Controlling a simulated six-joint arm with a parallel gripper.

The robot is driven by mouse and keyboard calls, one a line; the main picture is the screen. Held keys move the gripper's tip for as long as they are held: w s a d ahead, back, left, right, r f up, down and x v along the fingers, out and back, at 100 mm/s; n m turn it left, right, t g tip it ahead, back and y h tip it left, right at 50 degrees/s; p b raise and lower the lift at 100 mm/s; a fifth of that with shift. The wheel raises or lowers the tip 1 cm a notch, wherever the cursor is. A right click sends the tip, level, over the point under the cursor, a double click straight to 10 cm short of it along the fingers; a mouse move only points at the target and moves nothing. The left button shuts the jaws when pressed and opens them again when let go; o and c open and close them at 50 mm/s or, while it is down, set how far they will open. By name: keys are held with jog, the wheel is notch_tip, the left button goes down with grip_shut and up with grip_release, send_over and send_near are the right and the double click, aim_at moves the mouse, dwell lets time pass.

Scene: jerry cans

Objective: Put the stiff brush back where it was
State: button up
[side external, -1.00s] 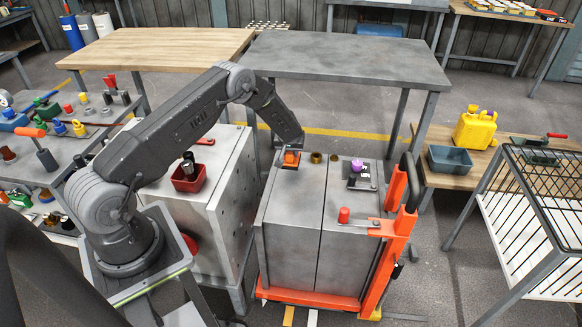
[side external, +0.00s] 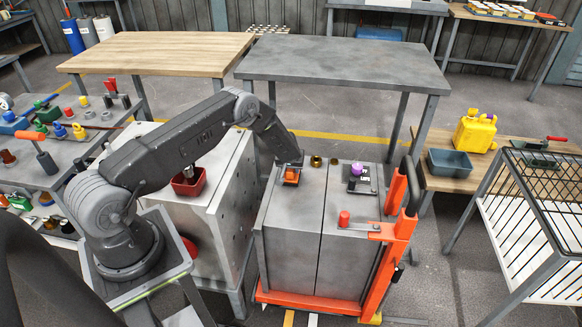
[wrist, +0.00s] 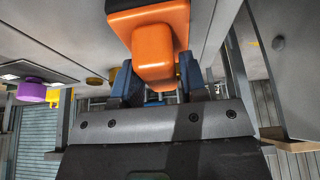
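An orange block with a black part, which I take to be the stiff brush (side external: 291,176), is at the left back of the grey cabinet top on the orange trolley. My gripper (side external: 291,165) is over it, pointing down. In the wrist view the orange part of the stiff brush (wrist: 155,55) sits between the two blue-grey fingers of my gripper (wrist: 158,82), which appear closed on its sides. The black part lies beyond the fingers. I cannot tell whether it touches the cabinet top.
Two brass caps (side external: 316,161) and a purple cap (side external: 357,168) on a dark plate stand to the right. A red knob (side external: 344,217) is at the front right, by the orange trolley handle (side external: 400,215). A red bin (side external: 189,184) stands on the left cabinet.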

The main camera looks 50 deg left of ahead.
jog(key=o, duration=0.3)
jog(key=shift+d+r, duration=0.1)
jog(key=shift+r, duration=0.55)
jog(key=w+d+r+m+t+h, duration=0.15)
jog(key=d+r, duration=0.35)
jog(key=r, duration=0.9)
jog(key=d+r+m+t, duration=0.1)
jog(key=d+r+t, duration=0.35)
jog(key=r, duration=0.95)
jog(key=s+d+r+m+h, duration=0.3)
jog(key=s+d+r+h, duration=0.15)
jog(key=d+r, duration=0.85)
jog(key=s+d+r+m+g, duration=0.1)
jog(key=s+d+r+m, duration=0.2)
jog(key=s, duration=0.4)
jog(key=s+d+r, duration=0.3)
jog(key=s+d, duration=0.1)
jog(key=s, duration=0.2)
jog(key=s+a+f+g+y, duration=0.1)
jog(key=s+f, duration=0.3)
jog(key=s, duration=1.5)
jog(key=shift+a+g+y, duration=0.15)
jog(key=shift+g+y, duration=0.65)
jog(key=shift+y, duration=0.1)
